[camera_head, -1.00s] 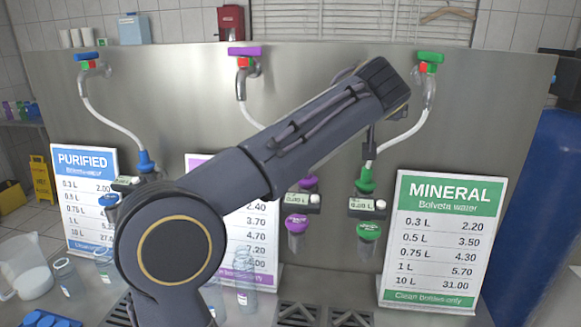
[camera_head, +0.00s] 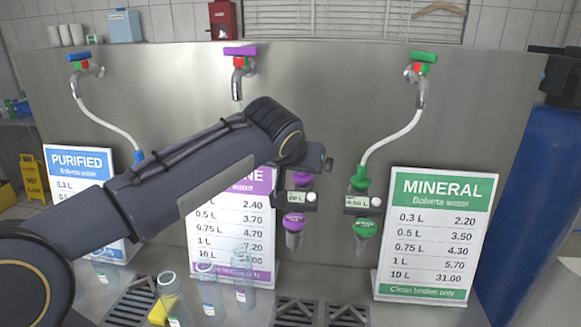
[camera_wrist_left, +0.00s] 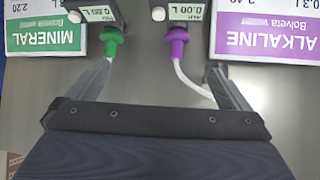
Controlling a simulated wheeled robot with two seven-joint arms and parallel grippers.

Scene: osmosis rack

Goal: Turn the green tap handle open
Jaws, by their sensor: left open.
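The green tap handle (camera_head: 424,57) is a flat bar on top of the right-hand metal tap (camera_head: 418,80), high on the steel panel. It lies roughly level across the picture. A white hose (camera_head: 390,140) runs from this tap down to a green connector (camera_head: 359,178), which also shows in the left wrist view (camera_wrist_left: 111,40). My left gripper (camera_wrist_left: 155,72) is open, with nothing between its fingers. My left arm reaches in from the left and ends near the middle of the panel, below and left of the green handle and apart from it. The wrist view does not show the handle.
A purple tap handle (camera_head: 241,51) and a blue one (camera_head: 82,56) sit further left. The mineral sign (camera_head: 436,235) stands lower right, and several bottles (camera_head: 243,275) stand below my arm. The panel around the green tap is clear of my arm.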

